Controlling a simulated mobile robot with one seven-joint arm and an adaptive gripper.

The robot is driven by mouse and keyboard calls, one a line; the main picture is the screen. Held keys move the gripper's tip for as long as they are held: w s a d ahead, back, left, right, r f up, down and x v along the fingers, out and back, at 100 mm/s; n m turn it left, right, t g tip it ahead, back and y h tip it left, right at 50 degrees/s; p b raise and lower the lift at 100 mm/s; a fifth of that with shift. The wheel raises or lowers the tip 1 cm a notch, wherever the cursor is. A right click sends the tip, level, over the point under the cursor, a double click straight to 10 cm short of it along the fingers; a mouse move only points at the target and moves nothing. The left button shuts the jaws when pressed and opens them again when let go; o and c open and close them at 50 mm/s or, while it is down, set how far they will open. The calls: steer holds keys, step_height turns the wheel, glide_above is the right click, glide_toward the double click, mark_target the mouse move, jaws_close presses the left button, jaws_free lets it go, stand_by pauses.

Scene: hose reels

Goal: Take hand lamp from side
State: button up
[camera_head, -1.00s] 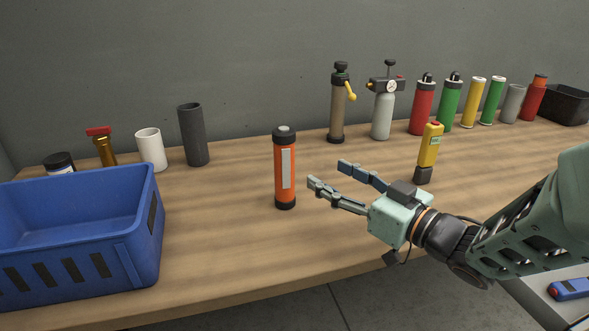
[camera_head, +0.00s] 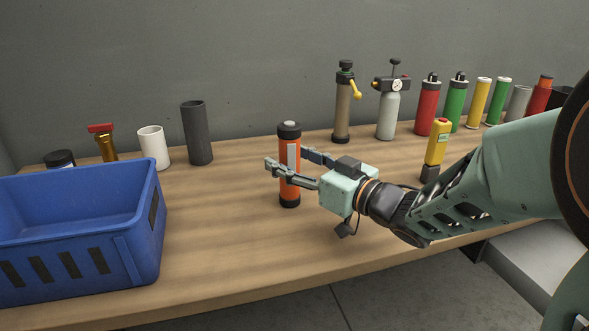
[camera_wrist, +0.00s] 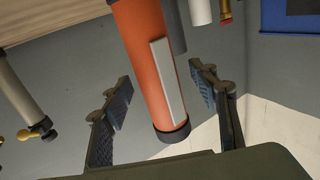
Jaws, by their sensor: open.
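The hand lamp (camera_head: 289,186) is an orange cylinder with black ends and a pale strip along its side. It stands upright on the wooden bench. My gripper (camera_head: 288,160) is open and comes in from the right, with one finger in front of the lamp and the other behind it at upper-body height. In the wrist view the lamp (camera_wrist: 150,65) runs between the two open fingers (camera_wrist: 160,105), with a gap visible on each side. I see no clear contact.
A blue crate (camera_head: 140,250) stands at the bench's left front. A dark grey tube (camera_head: 197,133), white cup (camera_head: 154,148) and brass nozzle (camera_head: 104,146) stand behind it. A yellow device (camera_head: 437,145) stands near my arm. Pumps and several coloured cylinders line the back right.

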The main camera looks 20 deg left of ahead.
steer(key=shift+w+a, duration=0.1)
steer(key=shift+a, duration=0.1)
steer(key=c, duration=1.4)
steer(key=shift+r, duration=0.1)
